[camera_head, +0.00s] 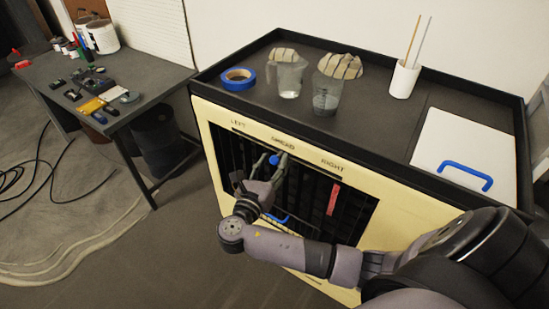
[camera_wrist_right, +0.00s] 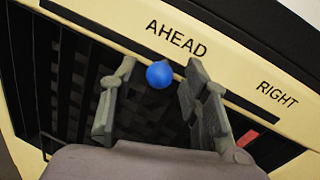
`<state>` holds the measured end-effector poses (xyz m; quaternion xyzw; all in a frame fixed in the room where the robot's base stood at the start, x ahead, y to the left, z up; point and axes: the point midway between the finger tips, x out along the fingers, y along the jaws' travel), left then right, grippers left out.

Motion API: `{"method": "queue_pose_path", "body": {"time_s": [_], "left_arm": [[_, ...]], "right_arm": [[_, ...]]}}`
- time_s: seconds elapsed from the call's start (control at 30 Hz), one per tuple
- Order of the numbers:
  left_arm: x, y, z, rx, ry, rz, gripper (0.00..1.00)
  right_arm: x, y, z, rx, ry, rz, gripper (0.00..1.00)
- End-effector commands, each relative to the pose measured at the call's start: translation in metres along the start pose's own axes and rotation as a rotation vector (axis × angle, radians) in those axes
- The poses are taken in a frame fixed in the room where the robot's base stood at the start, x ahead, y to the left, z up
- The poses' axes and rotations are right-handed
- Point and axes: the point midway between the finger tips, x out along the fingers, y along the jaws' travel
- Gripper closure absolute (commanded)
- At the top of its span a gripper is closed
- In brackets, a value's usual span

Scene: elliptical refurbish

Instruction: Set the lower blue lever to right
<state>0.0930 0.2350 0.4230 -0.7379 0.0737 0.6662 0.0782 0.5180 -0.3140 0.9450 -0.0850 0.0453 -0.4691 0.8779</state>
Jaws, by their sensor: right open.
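A cream cabinet (camera_head: 356,202) has a dark slatted front with LEFT, AHEAD and RIGHT printed along its upper edge. A round blue lever knob (camera_head: 274,160) sits below AHEAD; it also shows in the right wrist view (camera_wrist_right: 159,75). My right gripper (camera_head: 271,163) is open with its fingers on either side of this knob; contact is not clear. A second blue piece (camera_head: 278,218) shows lower on the front, partly hidden by my right arm; I cannot tell whether it is a lever or a handle. My left gripper is not in view.
A red tag (camera_head: 333,199) is on the slats at the right. The cabinet top holds blue tape (camera_head: 238,78), clear jugs (camera_head: 288,78), a white cup (camera_head: 403,80) with sticks, and a white panel (camera_head: 463,152) with a blue handle. A cluttered table (camera_head: 155,82) stands left.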

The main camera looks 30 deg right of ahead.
Motion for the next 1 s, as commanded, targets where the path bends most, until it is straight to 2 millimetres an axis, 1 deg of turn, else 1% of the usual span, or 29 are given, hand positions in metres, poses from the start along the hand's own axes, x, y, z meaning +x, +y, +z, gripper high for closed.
{"method": "queue_pose_path", "body": {"time_s": [0.1,0.2,0.47,1.0], "left_arm": [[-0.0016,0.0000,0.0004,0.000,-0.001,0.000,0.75],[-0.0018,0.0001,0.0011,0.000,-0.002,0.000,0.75],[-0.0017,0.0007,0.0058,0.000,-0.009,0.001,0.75],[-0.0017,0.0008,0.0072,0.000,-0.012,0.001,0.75]], "right_arm": [[0.0106,-0.0002,0.0000,-0.002,0.000,0.000,0.58],[0.0144,-0.0002,0.0000,-0.001,0.000,0.000,0.58],[0.0151,0.0000,-0.0004,0.000,0.001,0.001,0.58],[0.0147,0.0000,-0.0005,-0.001,0.001,0.001,0.94]]}}
